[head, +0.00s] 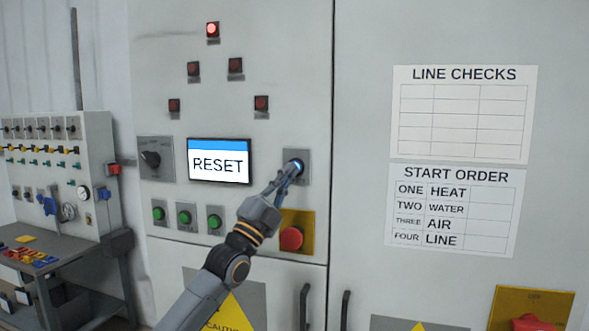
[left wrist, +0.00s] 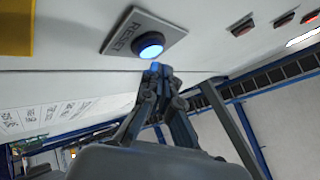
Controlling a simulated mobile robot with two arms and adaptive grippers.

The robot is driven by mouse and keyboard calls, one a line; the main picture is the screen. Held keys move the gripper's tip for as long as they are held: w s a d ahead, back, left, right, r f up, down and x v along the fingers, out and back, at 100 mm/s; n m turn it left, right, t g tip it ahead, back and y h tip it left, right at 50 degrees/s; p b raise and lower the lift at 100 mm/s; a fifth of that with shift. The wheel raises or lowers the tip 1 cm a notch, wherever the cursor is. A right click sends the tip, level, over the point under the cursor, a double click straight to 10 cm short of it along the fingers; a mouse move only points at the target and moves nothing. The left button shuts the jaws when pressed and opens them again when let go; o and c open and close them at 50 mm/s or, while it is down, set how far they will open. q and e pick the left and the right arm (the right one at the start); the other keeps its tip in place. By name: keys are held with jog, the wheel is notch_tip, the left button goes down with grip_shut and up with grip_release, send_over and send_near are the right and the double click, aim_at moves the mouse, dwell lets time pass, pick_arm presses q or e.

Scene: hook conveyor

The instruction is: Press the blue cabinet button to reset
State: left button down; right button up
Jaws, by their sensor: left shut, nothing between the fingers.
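The blue button (head: 297,166) sits on a small grey plate on the cabinet front, right of the screen that reads RESET. It glows blue-white, and it also shows in the left wrist view (left wrist: 149,43) on its plate marked RESET. My left gripper (head: 289,174) is shut and empty. Its fingertips are at the lower edge of the button in the head view. In the left wrist view the fingertips (left wrist: 156,68) are just below the button; I cannot tell whether they touch it. My right gripper is not in view.
A red emergency button (head: 291,238) on a yellow plate is just below my left gripper. Green buttons (head: 184,217), a rotary switch (head: 150,159) and indicator lamps (head: 212,29) are on the same cabinet. A side bench (head: 60,270) stands at the left.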

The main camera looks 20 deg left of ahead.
pick_arm(q)
jog(key=shift+w, duration=0.2)
jog(key=shift+w, duration=0.25)
jog(key=shift+w, duration=0.35)
dwell(0.7)
jog(key=shift+s, duration=0.8)
jog(key=shift+s, duration=0.1)
jog(key=shift+s+a, duration=0.1)
jog(key=shift+s, duration=2.3)
